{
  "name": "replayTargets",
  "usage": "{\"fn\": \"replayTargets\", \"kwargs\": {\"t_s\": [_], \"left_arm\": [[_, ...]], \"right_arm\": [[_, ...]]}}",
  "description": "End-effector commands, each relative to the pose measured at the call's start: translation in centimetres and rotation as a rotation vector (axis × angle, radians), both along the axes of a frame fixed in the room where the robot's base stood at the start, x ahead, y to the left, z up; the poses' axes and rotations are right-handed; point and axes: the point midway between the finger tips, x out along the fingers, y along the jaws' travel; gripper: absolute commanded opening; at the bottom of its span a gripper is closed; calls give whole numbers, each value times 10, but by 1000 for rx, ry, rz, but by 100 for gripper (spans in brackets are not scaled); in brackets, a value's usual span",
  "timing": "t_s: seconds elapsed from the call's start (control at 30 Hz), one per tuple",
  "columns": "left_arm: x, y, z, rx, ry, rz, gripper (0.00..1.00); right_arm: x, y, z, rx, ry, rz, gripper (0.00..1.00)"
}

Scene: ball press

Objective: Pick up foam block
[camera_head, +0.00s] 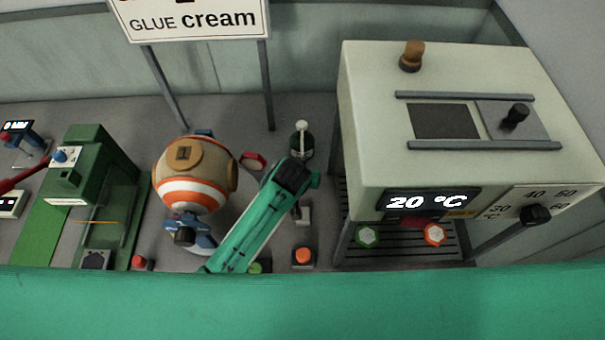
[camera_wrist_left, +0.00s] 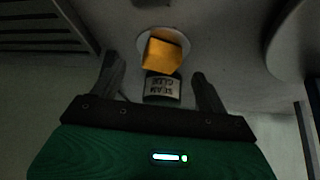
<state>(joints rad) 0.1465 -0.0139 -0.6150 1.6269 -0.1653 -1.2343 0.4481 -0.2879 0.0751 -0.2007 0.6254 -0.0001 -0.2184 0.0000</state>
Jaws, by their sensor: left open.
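A yellow-orange block (camera_wrist_left: 163,54), which looks like the foam block, sits on a pale round disc (camera_wrist_left: 184,39) in the left wrist view. My left gripper (camera_wrist_left: 153,68) is open, with one dark finger on each side of the near part of the block. I see no clear contact between fingers and block. A dark cylinder-like piece with a small upside-down label (camera_wrist_left: 162,87) lies between the fingers, just nearer than the block. In the head view a green arm reaches up from the bottom middle; its fingers and the block cannot be made out there. My right gripper is not in view.
A pale heating cabinet (camera_head: 375,125) reading 20 °C stands at right. A round orange-and-white machine (camera_head: 193,190) stands left of the arm, and a green press (camera_head: 95,165) is farther left.

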Motion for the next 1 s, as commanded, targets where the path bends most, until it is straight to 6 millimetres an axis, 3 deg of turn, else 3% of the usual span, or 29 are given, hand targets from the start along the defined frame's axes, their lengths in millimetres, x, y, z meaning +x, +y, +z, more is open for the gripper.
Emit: {"fn": "replayTargets", "kwargs": {"t_s": [0.3,0.63,0.67,0.9,1.0], "left_arm": [[19,-2,-28,2,1,0,76],[21,-3,-33,1,0,-1,76],[21,-3,-33,1,0,-1,74],[21,-3,-33,1,0,-1,29],[21,-3,-33,1,0,-1,29]], "right_arm": [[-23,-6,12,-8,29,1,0],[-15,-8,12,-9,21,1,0],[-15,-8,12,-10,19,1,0],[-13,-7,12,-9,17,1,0],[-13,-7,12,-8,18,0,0]]}}
